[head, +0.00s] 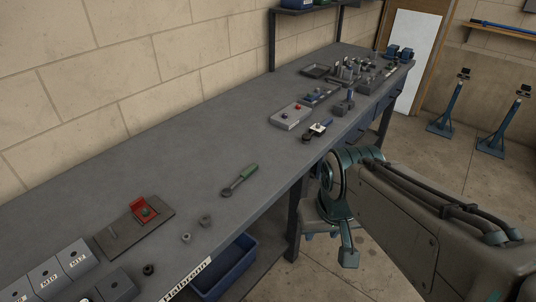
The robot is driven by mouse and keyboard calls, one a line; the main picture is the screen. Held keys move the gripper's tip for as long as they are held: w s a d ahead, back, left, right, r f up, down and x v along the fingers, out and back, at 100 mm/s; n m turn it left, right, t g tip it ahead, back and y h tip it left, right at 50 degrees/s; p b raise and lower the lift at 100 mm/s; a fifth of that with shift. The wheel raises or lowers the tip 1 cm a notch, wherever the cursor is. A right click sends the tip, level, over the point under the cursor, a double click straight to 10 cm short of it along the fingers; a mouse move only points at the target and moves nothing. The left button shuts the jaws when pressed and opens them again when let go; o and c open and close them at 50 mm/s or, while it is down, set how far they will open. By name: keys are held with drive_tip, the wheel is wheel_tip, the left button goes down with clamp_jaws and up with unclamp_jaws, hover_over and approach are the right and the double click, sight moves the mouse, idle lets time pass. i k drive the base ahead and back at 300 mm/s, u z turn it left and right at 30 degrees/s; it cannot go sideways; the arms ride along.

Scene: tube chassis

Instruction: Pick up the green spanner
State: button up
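The green spanner (240,179) lies flat on the grey workbench. Its green handle points up and right, and its round grey head points down and left, towards the front edge. Nothing covers it. My arm comes in from the right, and its end, with my gripper (333,242), hangs low beside the bench's front edge, to the right of the spanner and well apart from it. The fingers are small and partly hidden by the arm links, so I cannot tell their opening. I see nothing held.
The workbench (130,165) has free room around the spanner. Two grey nuts (205,220) and a dark plate with a red bracket (145,207) lie to its left. A grey box with a red button (291,116) and a dark-ended tool (318,131) lie beyond it. A blue bin (226,270) sits below.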

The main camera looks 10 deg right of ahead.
sight(253, 166)
drive_tip(key=z, duration=0.35)
drive_tip(key=i, duration=0.85)
drive_tip(key=u, duration=1.75)
